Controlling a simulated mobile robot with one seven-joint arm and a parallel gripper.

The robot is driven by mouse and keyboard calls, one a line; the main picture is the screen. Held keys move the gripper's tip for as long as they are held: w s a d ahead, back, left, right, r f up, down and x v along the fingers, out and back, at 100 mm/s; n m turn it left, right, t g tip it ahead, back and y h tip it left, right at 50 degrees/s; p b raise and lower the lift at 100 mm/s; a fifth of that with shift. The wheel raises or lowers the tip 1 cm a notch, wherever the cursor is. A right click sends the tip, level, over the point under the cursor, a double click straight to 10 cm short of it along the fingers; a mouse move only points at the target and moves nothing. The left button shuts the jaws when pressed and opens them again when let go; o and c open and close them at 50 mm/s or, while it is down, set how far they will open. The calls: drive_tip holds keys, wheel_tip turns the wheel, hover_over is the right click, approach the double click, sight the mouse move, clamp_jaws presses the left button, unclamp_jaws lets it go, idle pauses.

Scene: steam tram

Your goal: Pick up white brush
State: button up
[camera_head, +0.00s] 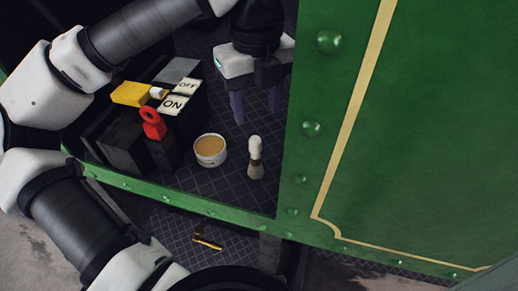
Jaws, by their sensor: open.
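The white brush (255,158) stands upright on the dark patterned floor inside the green frame. The fingers are clear of the brush. The right side of my gripper is close to the green panel.
A round white tub with tan contents (210,150) stands just left of the brush. A black control box (130,140) with ON and OFF plates, a yellow piece and a red handle (152,123) is further left. A green riveted panel (410,140) blocks the right.

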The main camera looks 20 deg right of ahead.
sight(256, 139)
wheel_tip(256, 139, down, 8)
drive_tip(key=shift+s+a+r+p, duration=0.1)
drive_tip(key=shift+s+p, duration=0.05)
drive_tip(key=shift+p, duration=0.2)
drive_tip(key=shift+f+p, duration=0.8)
drive_tip(key=shift+f, duration=1.85)
clamp_jaws()
